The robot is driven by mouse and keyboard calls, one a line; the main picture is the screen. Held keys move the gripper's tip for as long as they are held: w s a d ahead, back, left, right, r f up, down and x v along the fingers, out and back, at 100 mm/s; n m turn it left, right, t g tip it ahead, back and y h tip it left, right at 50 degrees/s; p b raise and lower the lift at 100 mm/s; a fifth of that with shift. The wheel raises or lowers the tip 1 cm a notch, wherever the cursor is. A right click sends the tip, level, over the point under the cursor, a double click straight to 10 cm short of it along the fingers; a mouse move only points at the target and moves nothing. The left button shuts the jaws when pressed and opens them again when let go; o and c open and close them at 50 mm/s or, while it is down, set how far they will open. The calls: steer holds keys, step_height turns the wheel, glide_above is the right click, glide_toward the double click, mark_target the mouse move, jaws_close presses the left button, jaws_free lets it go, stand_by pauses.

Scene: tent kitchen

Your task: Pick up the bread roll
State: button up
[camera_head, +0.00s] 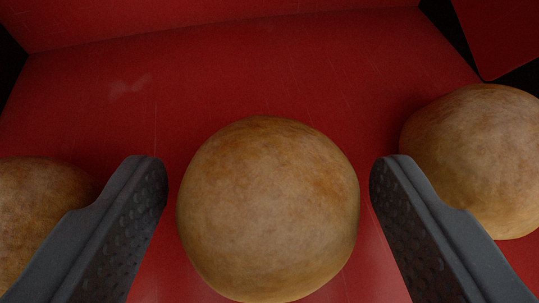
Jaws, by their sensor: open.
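A round, golden-brown bread roll (268,208) lies on the floor of a red container, in the middle of the view. My gripper (268,180) is open, with one dark grey finger on each side of this roll. A narrow gap shows between the roll and each finger in the picture. A second roll (485,155) lies to the right, partly behind the right finger and cut by the picture edge. A third roll (38,205) is at the left edge, partly covered by the left finger.
The red container (230,70) has a scuffed floor and a raised wall (200,18) at the back. A red panel (505,35) stands at the upper right, with dark gaps beside it. The floor behind the middle roll is bare.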

steer(key=c, duration=0.7)
steer(key=shift+r, duration=0.2)
